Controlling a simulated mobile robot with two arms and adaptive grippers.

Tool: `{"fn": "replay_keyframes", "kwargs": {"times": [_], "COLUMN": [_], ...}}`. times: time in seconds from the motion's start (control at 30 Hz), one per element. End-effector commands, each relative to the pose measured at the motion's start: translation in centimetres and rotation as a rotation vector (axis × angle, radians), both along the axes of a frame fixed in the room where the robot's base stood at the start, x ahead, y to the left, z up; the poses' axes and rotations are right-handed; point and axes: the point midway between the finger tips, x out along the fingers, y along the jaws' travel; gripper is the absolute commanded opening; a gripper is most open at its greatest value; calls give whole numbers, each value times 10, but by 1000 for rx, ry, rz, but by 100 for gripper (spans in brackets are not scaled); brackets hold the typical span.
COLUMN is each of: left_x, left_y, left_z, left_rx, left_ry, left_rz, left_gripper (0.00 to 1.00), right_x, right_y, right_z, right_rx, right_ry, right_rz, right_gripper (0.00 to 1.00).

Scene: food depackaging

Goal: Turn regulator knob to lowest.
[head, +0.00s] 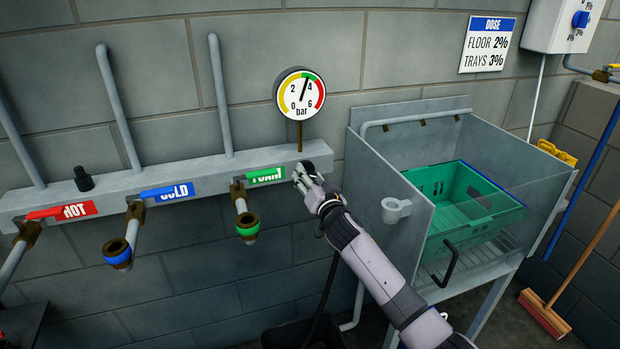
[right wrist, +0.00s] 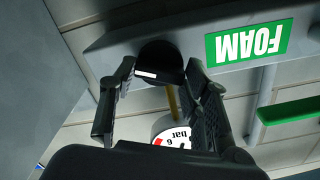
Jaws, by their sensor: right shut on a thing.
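The black regulator knob (right wrist: 160,58) sits on the right end of the grey manifold pipe, and the right wrist view shows a white mark on its face. My right gripper (head: 306,176) is shut on it, with one finger on each side (right wrist: 160,80). In the head view the gripper mostly hides the knob. The round pressure gauge (head: 301,94) stands on a brass stem above the manifold. Its needle points up and slightly right, between 2 and 4 bar. Part of the gauge shows in the right wrist view (right wrist: 172,130). My left gripper is not in view.
The manifold (head: 215,172) carries HOT, COLD and FOAM (head: 266,176) labels with valve handles and outlets. A second black knob (head: 83,179) stands on its left part. A metal sink (head: 410,115) with a green crate (head: 470,225) is on the right, close to my right arm.

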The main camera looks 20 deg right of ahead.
Motion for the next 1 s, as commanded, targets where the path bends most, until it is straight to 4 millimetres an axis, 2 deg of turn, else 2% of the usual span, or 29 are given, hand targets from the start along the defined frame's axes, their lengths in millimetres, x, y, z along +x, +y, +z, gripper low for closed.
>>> {"fn": "replay_keyframes", "kwargs": {"times": [0.27, 0.47, 1.0], "left_x": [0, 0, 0], "left_y": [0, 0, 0], "left_z": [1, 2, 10], "left_rx": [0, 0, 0], "left_ry": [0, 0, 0], "left_rz": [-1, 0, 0], "left_gripper": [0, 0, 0], "right_x": [0, 0, 0], "right_y": [0, 0, -1], "right_z": [0, 0, 0], "right_rx": [-29, -125, -613], "right_ry": [-1, -4, -21], "right_rz": [0, 0, -1], "right_gripper": [15, 15, 15]}}
